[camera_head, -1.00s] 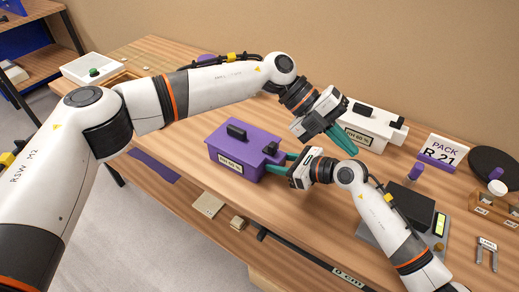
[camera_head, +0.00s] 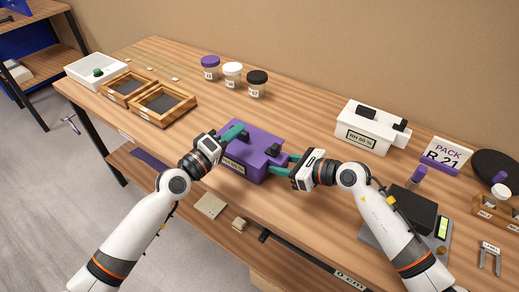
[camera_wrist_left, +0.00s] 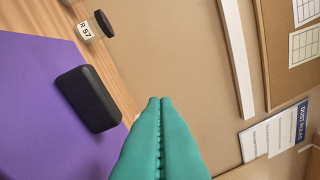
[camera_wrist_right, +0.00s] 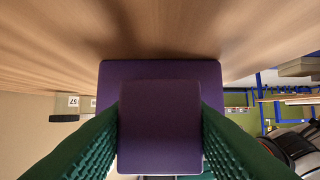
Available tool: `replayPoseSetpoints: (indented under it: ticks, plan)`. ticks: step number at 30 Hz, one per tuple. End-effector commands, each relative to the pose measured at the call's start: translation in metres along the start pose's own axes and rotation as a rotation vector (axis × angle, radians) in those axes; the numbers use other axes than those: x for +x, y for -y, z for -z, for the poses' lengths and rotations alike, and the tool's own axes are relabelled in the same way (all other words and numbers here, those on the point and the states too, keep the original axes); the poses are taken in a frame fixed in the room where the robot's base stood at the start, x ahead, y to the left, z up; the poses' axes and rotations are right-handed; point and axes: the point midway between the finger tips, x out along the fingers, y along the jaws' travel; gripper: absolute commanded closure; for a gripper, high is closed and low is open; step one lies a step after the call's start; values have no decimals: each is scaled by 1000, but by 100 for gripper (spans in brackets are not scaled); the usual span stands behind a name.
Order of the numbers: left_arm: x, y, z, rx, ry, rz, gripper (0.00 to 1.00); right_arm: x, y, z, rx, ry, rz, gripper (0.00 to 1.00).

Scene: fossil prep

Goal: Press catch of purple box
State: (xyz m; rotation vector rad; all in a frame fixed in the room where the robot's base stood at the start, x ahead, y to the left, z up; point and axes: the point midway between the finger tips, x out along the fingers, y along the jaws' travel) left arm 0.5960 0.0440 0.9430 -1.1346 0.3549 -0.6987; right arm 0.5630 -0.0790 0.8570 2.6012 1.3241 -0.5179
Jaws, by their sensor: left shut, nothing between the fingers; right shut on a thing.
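The purple box (camera_head: 262,136) stands on the bench with a label on its front. A small black piece (camera_head: 273,150) sits on its top toward the right end. My left gripper (camera_head: 236,131) is shut and empty over the left part of the lid. In the left wrist view its closed teal fingertips (camera_wrist_left: 160,102) are beside a black handle (camera_wrist_left: 87,98) on the purple top. My right gripper (camera_head: 285,165) is shut on a purple block at the box's right end. In the right wrist view the purple block (camera_wrist_right: 160,128) is between the teal fingers.
A white box (camera_head: 370,128) stands to the right, near a sign (camera_head: 445,155). Three lidded jars (camera_head: 232,75) stand at the back. Wooden trays (camera_head: 163,104) and a white bin (camera_head: 95,72) are at the left. A dark block (camera_head: 408,212) is near my right arm.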

Motion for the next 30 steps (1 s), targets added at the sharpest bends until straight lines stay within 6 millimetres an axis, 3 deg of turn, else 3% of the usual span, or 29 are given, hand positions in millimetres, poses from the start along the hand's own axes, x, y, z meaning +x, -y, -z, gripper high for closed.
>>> replayPoseSetpoints:
  ticks: [1,3,10,23,30]
  plan:
    - [-19,-13,3,-92,-25,-26,100,0,0,0,0,0,0,89]
    - [-40,-22,8,-199,-60,-45,100,0,0,0,0,0,0,89]
    - [-80,-29,15,-393,-132,-52,100,0,0,0,-1,0,0,89]
    - [-80,-32,21,-418,-153,-55,100,0,0,0,-1,0,0,89]
    - [-55,-31,25,-417,-153,-53,100,0,0,0,-1,0,0,89]
